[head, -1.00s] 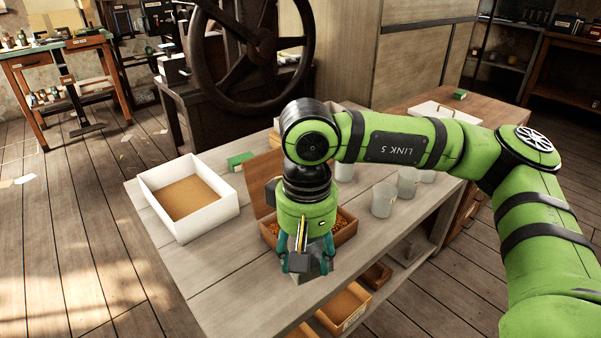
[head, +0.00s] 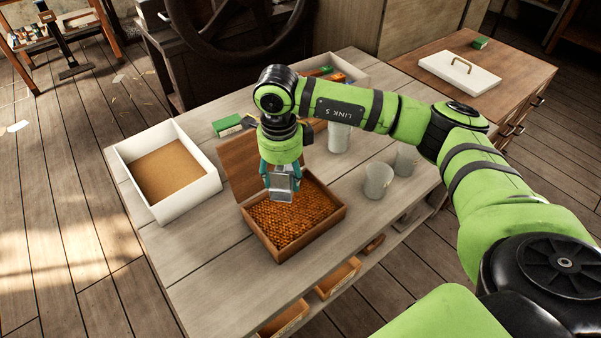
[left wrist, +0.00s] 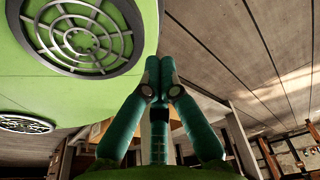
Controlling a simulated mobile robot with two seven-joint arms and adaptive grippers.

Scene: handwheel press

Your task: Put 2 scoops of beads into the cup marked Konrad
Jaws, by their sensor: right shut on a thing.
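A wooden box of orange beads (head: 290,220) stands on the workbench with its lid raised at the left. My right gripper (head: 281,179) is shut on a grey scoop (head: 283,188) and holds it at the back left part of the box. I cannot tell whether the scoop touches the beads or holds any. Cups stand to the right of the box: one (head: 378,181), another (head: 405,161) and one (head: 339,138) partly behind my arm. No name on them is legible, so I cannot tell which is Konrad's. My left gripper (left wrist: 162,72) is shut and empty in the left wrist view.
A white tray with a brown bottom (head: 212,183) is left of the bead box. A green box (head: 228,126) lies behind it. Another tray (head: 350,73) stands at the back. A white lid with a handle (head: 460,72) lies on the cabinet. The bench front (head: 210,285) is clear.

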